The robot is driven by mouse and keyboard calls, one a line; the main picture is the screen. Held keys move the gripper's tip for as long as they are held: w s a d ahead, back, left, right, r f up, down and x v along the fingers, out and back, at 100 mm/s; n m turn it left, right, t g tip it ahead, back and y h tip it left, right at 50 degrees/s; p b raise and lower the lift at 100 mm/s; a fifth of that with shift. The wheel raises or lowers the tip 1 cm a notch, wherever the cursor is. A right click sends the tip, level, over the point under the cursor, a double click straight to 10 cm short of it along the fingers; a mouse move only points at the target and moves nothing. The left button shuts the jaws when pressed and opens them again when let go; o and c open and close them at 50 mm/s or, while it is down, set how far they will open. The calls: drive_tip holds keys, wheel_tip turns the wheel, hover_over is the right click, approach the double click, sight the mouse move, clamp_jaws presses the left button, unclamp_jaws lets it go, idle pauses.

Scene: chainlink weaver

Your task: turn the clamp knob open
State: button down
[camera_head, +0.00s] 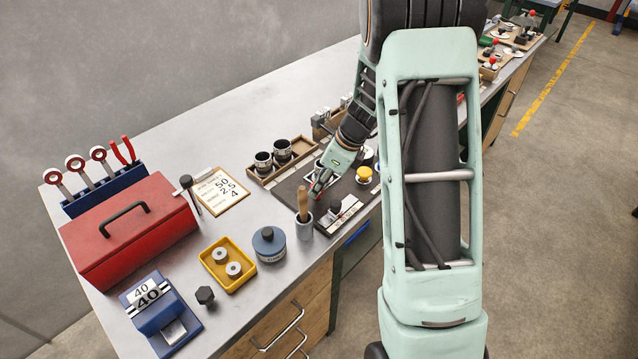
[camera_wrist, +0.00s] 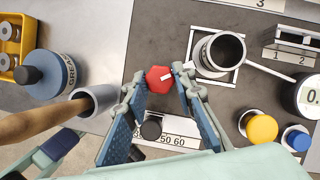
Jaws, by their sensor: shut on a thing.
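The clamp knob is a red six-sided knob (camera_wrist: 159,79) with a white mark on its top, in the upper middle of the wrist view. My gripper (camera_wrist: 160,81) has its two blue-padded fingers on either side of it, and is shut on it. In the head view my gripper (camera_head: 319,188) points down at the dark fixture plate. The knob is mostly hidden by the fingers there. A black round knob (camera_wrist: 151,130) by a white scale strip (camera_wrist: 178,141) lies lower between the fingers, apart from the tips.
A grey cup (camera_wrist: 98,98) with a wooden-handled tool stands close left of my fingers. A hollow cylinder (camera_wrist: 222,51) stands close right. A yellow knob (camera_wrist: 262,127) and a dial (camera_wrist: 308,95) are further right. A blue-grey grease tin (camera_head: 269,244) stands front left.

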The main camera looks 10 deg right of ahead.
drive_tip(key=shift+n, duration=0.3)
drive_tip(key=n+g, duration=0.1)
drive_tip(key=n, duration=0.3)
drive_tip(key=shift+w+d+g+y, duration=0.1)
drive_tip(key=shift+w+g+y, duration=0.05)
drive_tip(key=shift+g+y, duration=0.25)
drive_tip(key=n+g, duration=0.1)
drive_tip(key=n, duration=0.3)
drive_tip(key=shift+w+n+g, duration=0.15)
drive_tip(key=shift+n+g, duration=0.15)
drive_tip(key=shift+g, duration=0.1)
drive_tip(key=n, duration=0.2)
drive_tip(key=n+g+h, duration=0.1)
drive_tip(key=n, duration=0.1)
drive_tip(key=shift+g+p, duration=0.3)
drive_tip(key=shift+w+a+n+g+h, duration=0.1)
drive_tip(key=shift+n+g+h, duration=0.15)
drive_tip(key=shift+n, duration=0.85)
drive_tip(key=shift+a+n+g+h, duration=0.1)
drive_tip(key=shift+n+g+h, duration=0.15)
drive_tip(key=shift+n, duration=0.85)
drive_tip(key=c, duration=1.6)
unclamp_jaws()
